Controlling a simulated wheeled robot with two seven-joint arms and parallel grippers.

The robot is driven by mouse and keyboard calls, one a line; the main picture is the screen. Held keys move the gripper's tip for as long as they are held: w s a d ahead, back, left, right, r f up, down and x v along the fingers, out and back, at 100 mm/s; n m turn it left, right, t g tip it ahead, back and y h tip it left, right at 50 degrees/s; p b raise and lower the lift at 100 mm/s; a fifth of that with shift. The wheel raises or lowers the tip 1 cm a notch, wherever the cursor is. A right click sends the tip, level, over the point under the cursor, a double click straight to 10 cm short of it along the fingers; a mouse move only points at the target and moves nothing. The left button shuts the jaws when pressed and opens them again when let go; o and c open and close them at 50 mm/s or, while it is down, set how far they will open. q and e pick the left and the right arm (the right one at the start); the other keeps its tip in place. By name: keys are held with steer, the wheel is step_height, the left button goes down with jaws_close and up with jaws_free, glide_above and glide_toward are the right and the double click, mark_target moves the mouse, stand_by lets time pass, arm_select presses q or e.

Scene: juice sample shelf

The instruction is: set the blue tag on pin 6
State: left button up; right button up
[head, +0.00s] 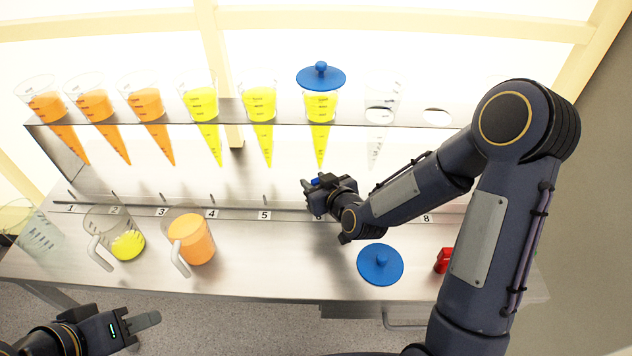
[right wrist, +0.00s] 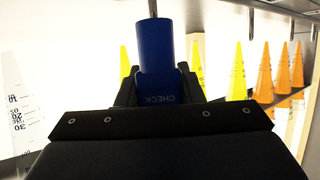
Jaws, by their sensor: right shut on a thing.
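The blue tag (right wrist: 156,55) is upright between the fingers of my right gripper (right wrist: 158,88) in the right wrist view, with the word CHECK upside down on it. A thin grey pin (right wrist: 152,8) lines up with the tag's upper end; I cannot tell whether the tag is around it or in front of it. In the head view, my right gripper (head: 316,197) is at the rail right of label 5 (head: 264,215), with a bit of the blue tag (head: 318,181) showing.
The shelf (head: 290,112) holds orange, yellow and empty cones above the rail; a blue lid (head: 321,77) covers one yellow cone. Jugs (head: 190,238) stand on the left of the table. Another blue lid (head: 380,265) and a red object (head: 443,260) lie front right.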

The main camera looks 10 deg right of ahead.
steer(key=shift+f+b, duration=0.65)
steer(key=shift+b, duration=0.1)
steer(key=o, duration=1)
steer(key=shift+o, duration=0.2)
steer(key=v, duration=0.8)
steer(key=s+d+r+m+g+p, duration=0.2)
steer(key=s+r+p, duration=0.3)
steer(key=s+r, duration=0.3)
steer(key=s+d+r+m+g+p, duration=0.2)
steer(key=s+r+g+p, duration=0.3)
steer(key=s+r, duration=0.4)
steer(key=s, duration=0.5)
steer(key=shift+d+m+y, duration=0.2)
steer(key=shift+m+y, duration=0.1)
